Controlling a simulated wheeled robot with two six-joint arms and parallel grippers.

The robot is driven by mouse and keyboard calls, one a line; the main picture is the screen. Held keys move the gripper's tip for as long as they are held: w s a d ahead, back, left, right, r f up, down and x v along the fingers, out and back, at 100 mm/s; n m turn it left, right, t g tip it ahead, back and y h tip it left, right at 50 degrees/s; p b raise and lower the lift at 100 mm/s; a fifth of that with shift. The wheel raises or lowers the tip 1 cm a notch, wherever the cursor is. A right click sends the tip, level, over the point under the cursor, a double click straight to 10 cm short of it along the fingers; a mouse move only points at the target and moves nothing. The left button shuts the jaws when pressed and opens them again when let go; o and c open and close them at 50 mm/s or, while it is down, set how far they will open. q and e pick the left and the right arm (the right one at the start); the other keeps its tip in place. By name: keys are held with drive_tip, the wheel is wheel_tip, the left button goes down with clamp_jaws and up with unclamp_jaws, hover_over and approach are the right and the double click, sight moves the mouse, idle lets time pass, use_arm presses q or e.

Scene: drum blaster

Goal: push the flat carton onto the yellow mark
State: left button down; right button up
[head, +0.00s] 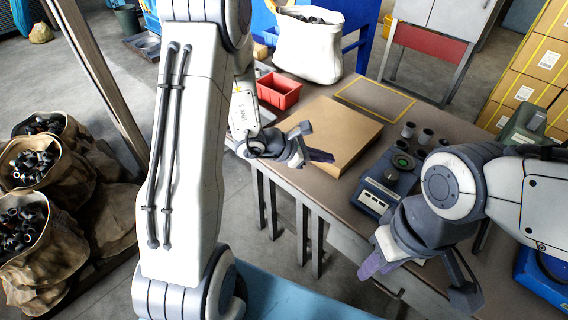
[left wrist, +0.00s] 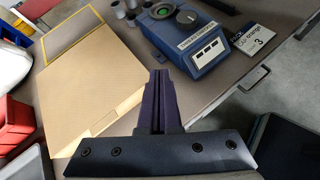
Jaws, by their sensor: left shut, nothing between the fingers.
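The flat carton (head: 335,125) is a low tan box lying on the brown table. It also shows in the left wrist view (left wrist: 88,85). The yellow mark (head: 398,112) is a thin rectangular outline on the tabletop just beyond the carton; part of it shows in the left wrist view (left wrist: 62,45). The carton lies on the near side of the outline. My left gripper (head: 328,157) is shut and empty at the carton's near side; I cannot tell whether it touches. My right gripper (head: 372,268) hangs low in front of the table, away from the carton; its finger gap is unclear.
A blue device (head: 380,185) with a green-topped dial stands right of the carton, with small grey cylinders (head: 425,136) behind it. A red bin (head: 278,90) and a white sack (head: 308,48) stand to the left and back. The marked area is bare.

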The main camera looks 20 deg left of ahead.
sight(311, 145)
use_arm(q)
drive_tip(key=w+a+f+n+t+y, duration=0.1)
drive_tip(key=a+f+n, duration=0.1)
drive_tip(key=a, duration=0.2)
drive_tip(key=a+f+n+y+b, duration=0.1)
drive_tip(key=a+f+n+y, duration=0.1)
drive_tip(key=a+f+n, duration=0.1)
drive_tip(key=w+a+f+n+t+y, duration=0.1)
drive_tip(key=a+f+n, duration=0.1)
drive_tip(key=a, duration=0.3)
drive_tip(key=shift+w+a+f+t+y, duration=0.3)
drive_tip(key=shift+w+a+f, duration=0.05)
drive_tip(key=shift+f, duration=0.2)
drive_tip(key=shift+w+a+f+n, duration=0.1)
drive_tip(key=shift+a+f+n, duration=0.1)
drive_tip(key=shift+n, duration=0.1)
drive_tip(key=shift+w+f+b, duration=0.25)
drive_tip(key=shift+b, duration=0.1)
drive_tip(key=shift+f+b+x, duration=0.2)
drive_tip(key=shift+b+x, duration=0.8)
drive_tip(key=shift+x, duration=2.35)
drive_tip(key=shift+s, duration=0.15)
